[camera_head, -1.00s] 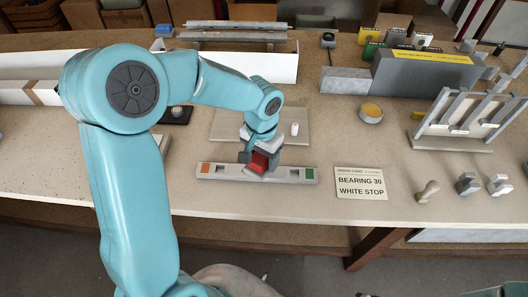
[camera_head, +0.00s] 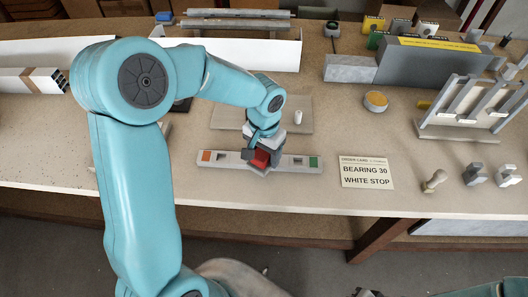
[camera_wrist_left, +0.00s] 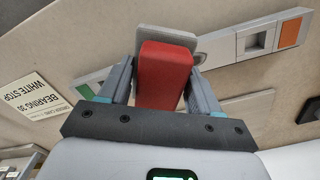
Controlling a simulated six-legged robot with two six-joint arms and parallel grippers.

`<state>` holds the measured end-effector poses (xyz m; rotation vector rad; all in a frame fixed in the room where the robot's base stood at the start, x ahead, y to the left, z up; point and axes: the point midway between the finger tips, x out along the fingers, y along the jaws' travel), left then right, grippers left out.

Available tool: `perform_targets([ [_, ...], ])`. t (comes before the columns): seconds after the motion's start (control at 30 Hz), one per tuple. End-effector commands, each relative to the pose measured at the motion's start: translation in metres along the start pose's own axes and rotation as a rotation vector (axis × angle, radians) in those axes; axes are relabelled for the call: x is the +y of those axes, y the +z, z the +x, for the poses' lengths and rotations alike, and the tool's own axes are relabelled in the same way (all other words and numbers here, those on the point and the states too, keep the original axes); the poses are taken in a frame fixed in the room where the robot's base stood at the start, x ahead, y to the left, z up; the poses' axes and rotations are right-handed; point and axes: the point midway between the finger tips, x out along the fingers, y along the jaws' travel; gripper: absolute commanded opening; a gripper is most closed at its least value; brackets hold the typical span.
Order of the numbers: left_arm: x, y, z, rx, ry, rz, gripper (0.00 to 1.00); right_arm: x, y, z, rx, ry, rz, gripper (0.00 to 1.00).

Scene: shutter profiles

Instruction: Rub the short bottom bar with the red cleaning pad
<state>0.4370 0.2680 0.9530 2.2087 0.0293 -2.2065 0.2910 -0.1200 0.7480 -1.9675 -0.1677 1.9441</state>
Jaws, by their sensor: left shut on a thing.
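The short bottom bar (camera_head: 215,161) is pale grey and lies near the table's front edge in the head view. It has an orange patch at its left end and a green patch at its right end. My left gripper (camera_head: 261,152) is shut on the red cleaning pad (camera_head: 262,158), over the middle of the bar. In the left wrist view the red pad (camera_wrist_left: 163,72) sits between the fingers, with a grey plate at its far end. The bar (camera_wrist_left: 222,47) runs behind it; I cannot tell whether they touch. Only unclear parts of my right arm show at the bottom edge.
An order card (camera_head: 366,172) reading "BEARING 30 WHITE STOP" lies right of the bar. A stamp-like piece (camera_head: 434,181) and small grey blocks (camera_head: 474,174) stand farther right. A flat board (camera_head: 297,127) with a small white piece lies behind the bar. A slotted rack (camera_head: 466,106) stands at right.

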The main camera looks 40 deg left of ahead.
Motion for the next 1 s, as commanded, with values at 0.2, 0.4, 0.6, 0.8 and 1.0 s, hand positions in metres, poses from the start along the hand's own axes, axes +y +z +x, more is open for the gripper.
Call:
perform_targets([
  [0.2,0.000,0.000,0.004,0.000,0.000,0.000,0.39,0.001,0.000,0.004,0.000,0.000,0.000,0.00],
  [0.4,0.000,0.000,0.009,0.000,0.000,0.000,0.39,0.003,0.000,0.007,0.000,0.000,0.000,0.00],
  [0.6,0.000,0.000,0.013,0.000,0.000,0.000,0.39,0.004,0.000,0.011,0.000,0.000,0.000,0.00],
  [0.8,0.000,0.000,0.017,0.000,0.000,0.000,0.39,0.005,0.000,0.014,0.000,0.000,0.000,0.00],
  [1.0,0.000,0.000,0.021,0.000,0.000,0.000,0.39,0.006,0.000,0.018,0.000,0.000,0.000,0.00],
])
